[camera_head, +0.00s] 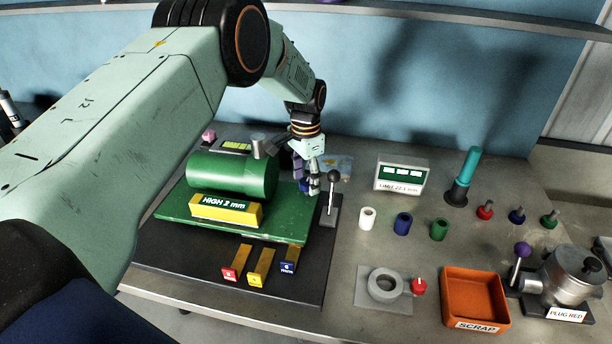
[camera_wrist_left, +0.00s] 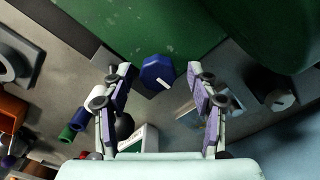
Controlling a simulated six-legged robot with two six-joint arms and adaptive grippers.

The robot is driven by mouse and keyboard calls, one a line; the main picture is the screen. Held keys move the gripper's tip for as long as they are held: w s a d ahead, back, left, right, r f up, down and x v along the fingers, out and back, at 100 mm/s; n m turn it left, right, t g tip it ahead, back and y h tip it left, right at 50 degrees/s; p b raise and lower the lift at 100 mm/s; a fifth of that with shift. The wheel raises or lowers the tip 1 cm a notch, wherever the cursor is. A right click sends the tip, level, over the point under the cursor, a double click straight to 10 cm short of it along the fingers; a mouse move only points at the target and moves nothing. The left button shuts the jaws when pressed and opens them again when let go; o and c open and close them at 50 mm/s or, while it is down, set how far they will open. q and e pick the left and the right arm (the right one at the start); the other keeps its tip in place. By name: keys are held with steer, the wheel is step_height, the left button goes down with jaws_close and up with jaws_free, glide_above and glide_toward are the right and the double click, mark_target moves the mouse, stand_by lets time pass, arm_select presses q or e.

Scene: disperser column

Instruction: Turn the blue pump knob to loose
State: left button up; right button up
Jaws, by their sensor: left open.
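The blue pump knob (camera_wrist_left: 157,73) shows in the left wrist view as a dark blue faceted knob with a white pointer mark. It sits at the edge of the green machine, between and just beyond my fingertips. In the head view the blue knob (camera_head: 304,186) is small and partly hidden by my fingers, at the right end of the green cylinder (camera_head: 232,174). My left gripper (camera_wrist_left: 161,82) is open, with one finger to each side of the knob and no clear contact. It also shows in the head view (camera_head: 310,190). My right gripper is not seen.
A black-knobbed lever (camera_head: 333,187) stands just right of my left gripper. White, blue and green sleeves (camera_head: 403,223) stand on the table to the right. An orange scrap bin (camera_head: 475,298) is at the front right. A label display (camera_head: 402,174) stands behind.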

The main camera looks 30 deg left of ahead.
arm_select(q)
steer(key=shift+d+r, duration=0.1)
steer(key=shift+d, duration=0.2)
steer(key=shift+c, duration=1)
steer(key=shift+a, duration=0.2)
steer(key=c, duration=0.5)
steer(key=shift+d, duration=0.1)
steer(key=c, duration=0.5)
steer(key=shift+o, duration=0.2)
